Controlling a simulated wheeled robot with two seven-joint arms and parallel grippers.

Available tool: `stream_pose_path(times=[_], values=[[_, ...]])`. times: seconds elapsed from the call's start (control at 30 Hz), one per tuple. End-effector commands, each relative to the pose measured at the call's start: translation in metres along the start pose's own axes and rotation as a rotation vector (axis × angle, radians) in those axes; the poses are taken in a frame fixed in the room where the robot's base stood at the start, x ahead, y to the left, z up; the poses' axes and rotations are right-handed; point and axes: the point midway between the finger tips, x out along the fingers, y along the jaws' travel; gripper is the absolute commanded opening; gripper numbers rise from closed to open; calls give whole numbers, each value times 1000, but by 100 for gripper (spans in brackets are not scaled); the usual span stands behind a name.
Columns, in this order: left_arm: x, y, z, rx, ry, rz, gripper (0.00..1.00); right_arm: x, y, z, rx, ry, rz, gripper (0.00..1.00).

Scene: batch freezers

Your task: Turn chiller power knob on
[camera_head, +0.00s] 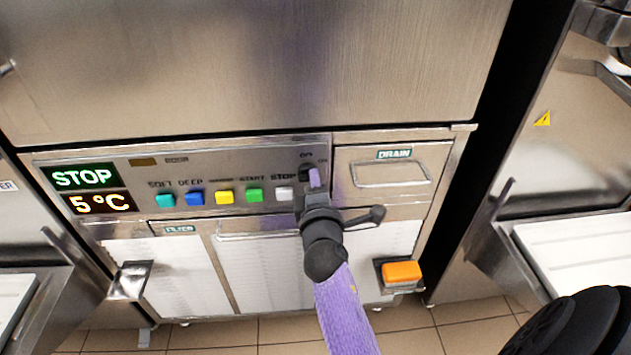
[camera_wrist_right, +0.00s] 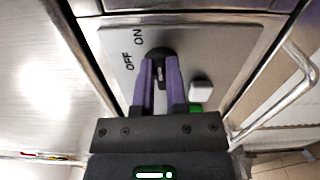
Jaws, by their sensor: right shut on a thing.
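The black chiller power knob (camera_head: 305,172) sits at the right end of the control panel (camera_head: 240,170), under small printed OFF and ON labels. In the right wrist view, the knob (camera_wrist_right: 159,54) lies at the tips of my purple fingers, with the labels to its upper left. My right gripper (camera_head: 314,178) reaches the knob from below, and in the right wrist view the gripper (camera_wrist_right: 160,70) is shut on it, one finger on each side. The fingers partly hide the knob, and I cannot tell its exact setting. My left gripper is not in view.
The green display (camera_head: 82,177) reads STOP, and the one below (camera_head: 100,202) reads 5°C. Several coloured buttons (camera_head: 224,197) line the panel left of the knob. A drain drawer (camera_head: 393,173) with a handle is to the right. An orange pedal (camera_head: 401,272) sits lower right.

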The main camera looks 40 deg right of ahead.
Motion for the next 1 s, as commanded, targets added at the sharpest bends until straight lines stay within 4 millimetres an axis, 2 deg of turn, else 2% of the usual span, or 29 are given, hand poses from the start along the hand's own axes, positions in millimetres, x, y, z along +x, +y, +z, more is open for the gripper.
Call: stream_pose_path(times=[0.3, 0.83, 0.87, 1.0], values=[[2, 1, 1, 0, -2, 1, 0, 0, -2, -1, 98, 2, -1, 0], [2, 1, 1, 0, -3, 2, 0, 1, -1, -1, 118, 2, 1, 0], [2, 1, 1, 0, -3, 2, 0, 1, -1, -1, 118, 2, 1, 22], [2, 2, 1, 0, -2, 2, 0, 1, 0, -1, 118, 2, 4, 51]])
